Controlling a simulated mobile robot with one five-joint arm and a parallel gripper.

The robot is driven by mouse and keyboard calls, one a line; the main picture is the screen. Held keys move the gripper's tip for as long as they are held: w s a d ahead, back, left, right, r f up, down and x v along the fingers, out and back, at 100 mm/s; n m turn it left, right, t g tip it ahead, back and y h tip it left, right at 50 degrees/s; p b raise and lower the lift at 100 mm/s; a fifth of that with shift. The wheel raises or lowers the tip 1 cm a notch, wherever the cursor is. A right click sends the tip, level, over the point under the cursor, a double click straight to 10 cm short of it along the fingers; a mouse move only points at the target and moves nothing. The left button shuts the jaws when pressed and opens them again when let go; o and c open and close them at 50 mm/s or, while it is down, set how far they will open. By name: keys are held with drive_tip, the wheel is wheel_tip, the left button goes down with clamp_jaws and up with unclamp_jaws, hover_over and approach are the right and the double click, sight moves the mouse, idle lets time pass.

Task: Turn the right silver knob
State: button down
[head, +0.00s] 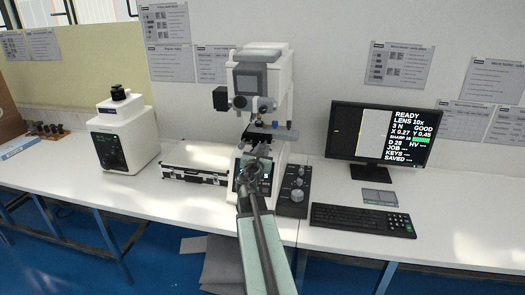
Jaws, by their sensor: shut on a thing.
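The white hardness tester (282,80) stands at the middle of the bench against the wall. It has a grey head, a small stage and a dark panel on its base. My arm reaches up from the bottom of the view, and my gripper (260,158) is just below the stage, in front of the tester. It is shut on what appears to be the right silver knob. The gripper hides most of that knob, so its turn angle cannot be seen. A blue part (291,126) sticks out to the right of the stage.
A dark control box (294,195) with several knobs stands right of the tester, near a keyboard (362,219) and a monitor (381,134). A silver case (194,160) and a second white instrument (124,133) are to the left. Bare bench lies at the front left.

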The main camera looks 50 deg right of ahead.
drive_tip(key=shift+n, duration=0.5)
drive_tip(key=c, duration=1.2)
unclamp_jaws()
drive_tip(key=shift+c, duration=0.2)
drive_tip(key=shift+a, duration=0.1)
